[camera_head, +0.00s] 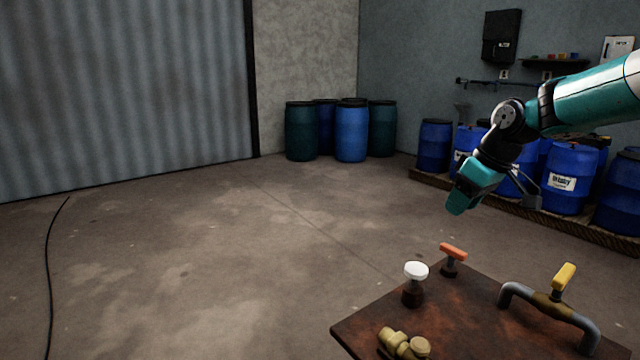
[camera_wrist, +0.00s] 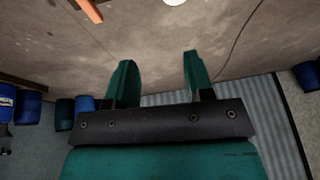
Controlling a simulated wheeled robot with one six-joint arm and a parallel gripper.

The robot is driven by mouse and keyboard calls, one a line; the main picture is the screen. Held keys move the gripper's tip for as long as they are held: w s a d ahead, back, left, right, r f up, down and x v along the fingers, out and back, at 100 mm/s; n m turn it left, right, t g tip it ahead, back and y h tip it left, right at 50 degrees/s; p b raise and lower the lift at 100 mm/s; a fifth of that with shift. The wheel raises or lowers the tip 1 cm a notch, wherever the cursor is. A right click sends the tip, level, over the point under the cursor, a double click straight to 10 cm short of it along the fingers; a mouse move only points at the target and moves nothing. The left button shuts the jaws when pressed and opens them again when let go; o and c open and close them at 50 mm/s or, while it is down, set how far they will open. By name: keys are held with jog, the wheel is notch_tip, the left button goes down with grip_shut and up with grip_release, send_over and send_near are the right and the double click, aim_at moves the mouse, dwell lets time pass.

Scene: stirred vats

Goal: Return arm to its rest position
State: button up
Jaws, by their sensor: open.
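My teal and black arm (camera_head: 590,98) reaches in from the right in the head view and bends down at the wrist. My gripper (camera_head: 492,203) hangs in the air above and behind the rusty table, apart from everything on it. In the wrist view my gripper (camera_wrist: 156,68) shows two teal fingers spread wide with nothing between them. Bare floor lies beyond the fingertips there.
The rusty table (camera_head: 465,325) carries a white knob (camera_head: 416,271), an orange handle (camera_head: 453,252), a brass fitting (camera_head: 403,345) and a pipe with a yellow lever (camera_head: 564,277). Blue drums (camera_head: 571,178) stand on a pallet behind my arm. The floor left is clear except a cable (camera_head: 48,270).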

jog(key=s+a+r+g+p, duration=0.15)
jog(key=s+a+r, duration=0.25)
jog(key=s+a, duration=0.6)
jog(key=s+a+p, duration=0.1)
jog(key=s+a, duration=0.1)
jog(key=s, duration=1)
jog(key=s+a+g+y+p, duration=0.1)
jog(key=s+a, duration=0.2)
jog(key=s, duration=1)
jog(key=shift+a+f, duration=0.2)
jog(key=shift+f, duration=0.25)
jog(key=shift+g, duration=0.25)
